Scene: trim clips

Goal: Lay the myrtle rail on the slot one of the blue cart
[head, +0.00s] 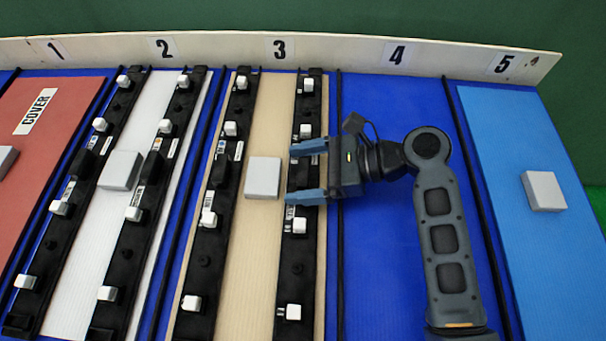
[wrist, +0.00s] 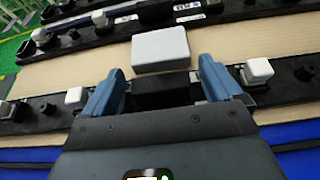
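My gripper (head: 290,174) is at slot 3, with its two blue-grey fingers spread and pointing left. The fingers reach over the right black rail (head: 297,265) of the tan panel (head: 262,240). In the wrist view, a raised black block (wrist: 166,92) of this rail shows between the spread fingers; whether they touch it I cannot tell. The left black rail (head: 206,245) lies on the same panel. No label reading myrtle is legible. Slot one holds a red panel (head: 60,110) marked COVER, cut off by the left picture edge.
Slot 2 has a white panel (head: 85,240) with two black rails carrying white clips. Grey blocks lie on several panels, one just left of my fingers (head: 263,177). Slot 4 is bare blue (head: 385,250). Slot 5 has a light blue panel (head: 545,260). A white numbered board (head: 220,48) edges the back.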

